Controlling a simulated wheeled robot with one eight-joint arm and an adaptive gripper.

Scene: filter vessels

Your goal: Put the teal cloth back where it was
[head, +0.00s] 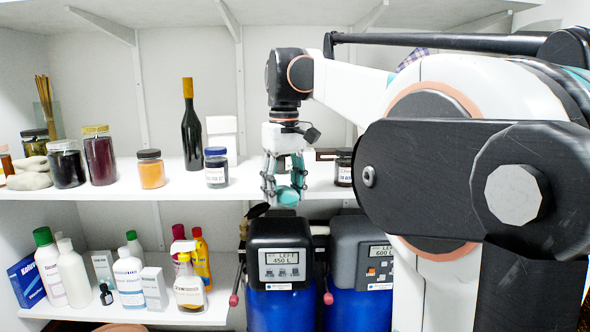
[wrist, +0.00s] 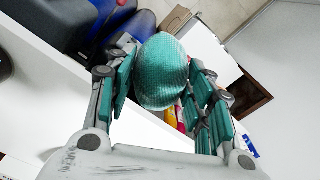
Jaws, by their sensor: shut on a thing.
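The teal cloth (wrist: 162,72) is a rounded bundle held between the fingers of my gripper (wrist: 160,88) in the wrist view. In the head view, my gripper (head: 283,182) points down in front of the middle shelf, with the cloth (head: 287,196) at its fingertips. The right filter vessel (head: 360,265) reads 600 L and is partly hidden by my arm.
The lower shelf (head: 215,312) holds several bottles and boxes. My arm hides the right side.

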